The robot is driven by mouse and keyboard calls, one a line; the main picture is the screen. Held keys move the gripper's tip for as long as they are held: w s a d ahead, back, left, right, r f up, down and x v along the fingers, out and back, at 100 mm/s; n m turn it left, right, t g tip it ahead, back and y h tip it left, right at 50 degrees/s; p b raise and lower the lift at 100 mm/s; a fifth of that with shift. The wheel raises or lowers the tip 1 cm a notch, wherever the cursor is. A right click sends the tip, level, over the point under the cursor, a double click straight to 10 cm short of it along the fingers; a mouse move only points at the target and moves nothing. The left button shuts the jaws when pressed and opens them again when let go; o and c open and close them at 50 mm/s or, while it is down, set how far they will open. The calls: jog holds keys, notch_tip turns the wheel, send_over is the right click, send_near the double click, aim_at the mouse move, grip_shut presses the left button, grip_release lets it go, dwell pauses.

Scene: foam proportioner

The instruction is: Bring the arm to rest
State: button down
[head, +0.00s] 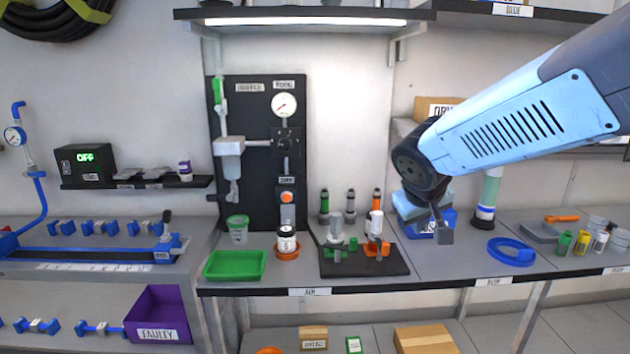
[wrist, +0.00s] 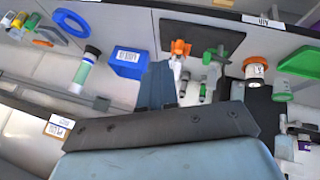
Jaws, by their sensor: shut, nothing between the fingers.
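My arm (head: 520,120) reaches in from the upper right of the head view, light blue and dark grey. My gripper (head: 443,234) hangs at its end, pointing down in front of the blue bin (head: 412,226) on the bench. In the wrist view my gripper (wrist: 160,88) has its fingers together with nothing between them. The blue bin also shows there (wrist: 127,64), left of the fingers. I cannot tell the exact gap between fingers and bin.
Left of my gripper is a black mat (head: 360,262) with green and orange fittings. A green tray (head: 235,265) and a labelled jar (head: 287,240) stand farther left. Right are a blue ring (head: 511,252), a green-and-white cylinder (head: 488,190) and small bottles (head: 582,242). A shelf (head: 300,14) overhangs the bench.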

jog(key=s+d+r+m+y, duration=0.1)
jog(key=s+r, duration=0.1)
jog(key=s, duration=0.5)
jog(key=s+d+r+m+y, duration=0.1)
jog(key=s+r, duration=0.1)
jog(key=s, duration=0.4)
jog(key=shift+s+d+m+g+y, duration=0.3)
jog(key=shift+s+d+m+g, duration=0.1)
